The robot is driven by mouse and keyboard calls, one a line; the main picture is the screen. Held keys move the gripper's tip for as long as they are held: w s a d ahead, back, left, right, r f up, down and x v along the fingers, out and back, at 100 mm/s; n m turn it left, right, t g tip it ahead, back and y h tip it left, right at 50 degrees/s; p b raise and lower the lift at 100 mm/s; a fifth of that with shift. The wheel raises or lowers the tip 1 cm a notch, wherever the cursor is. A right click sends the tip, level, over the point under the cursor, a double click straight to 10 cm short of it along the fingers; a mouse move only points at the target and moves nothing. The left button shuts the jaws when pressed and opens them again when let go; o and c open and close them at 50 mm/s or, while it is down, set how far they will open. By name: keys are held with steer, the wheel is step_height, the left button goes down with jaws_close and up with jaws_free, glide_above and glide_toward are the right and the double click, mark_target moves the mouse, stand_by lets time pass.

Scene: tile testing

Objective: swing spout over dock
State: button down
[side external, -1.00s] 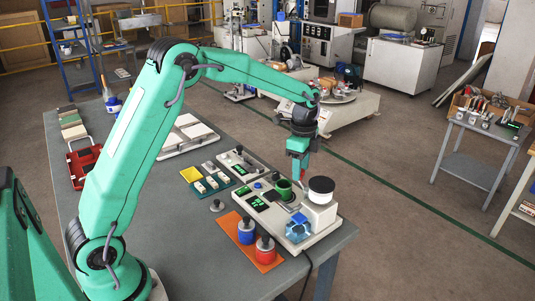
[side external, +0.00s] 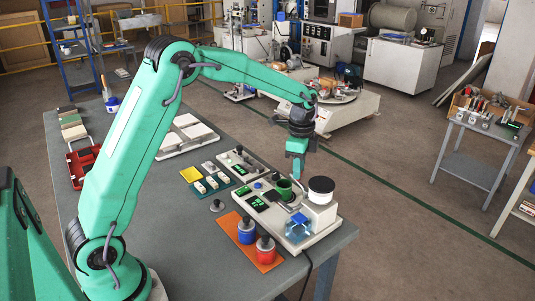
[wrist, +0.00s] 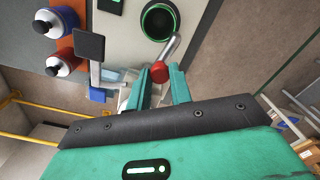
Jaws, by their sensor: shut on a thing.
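My gripper (wrist: 160,82) is over the white test machine (side external: 322,226) and is shut on the red knob (wrist: 160,71) at the end of a metal rod, which I take to be the spout (wrist: 171,50). The rod slants up and right from the knob in the wrist view, near a dark round cup with a green rim (wrist: 157,20). The green cup also shows in the side view (side external: 285,188), below my gripper (side external: 297,172). I cannot tell for sure which part is the dock. The spout is hard to make out in the side view.
A white cylinder with a dark rim (side external: 321,188) stands close right of my gripper. A blue clear block (side external: 298,229) is at the machine's front. Blue (side external: 246,231) and red (side external: 265,250) jars stand on an orange mat (side external: 232,228).

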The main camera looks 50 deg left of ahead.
steer(key=shift+s+n, duration=0.35)
steer(key=shift+n, duration=0.4)
steer(key=shift+s+n, duration=0.3)
steer(key=shift+n, duration=0.45)
steer(key=c, duration=1.3)
jaws_free()
steer(key=shift+o, duration=0.2)
steer(key=shift+r, duration=0.2)
step_height(320, 180, up, 8)
steer(key=shift+f, duration=0.2)
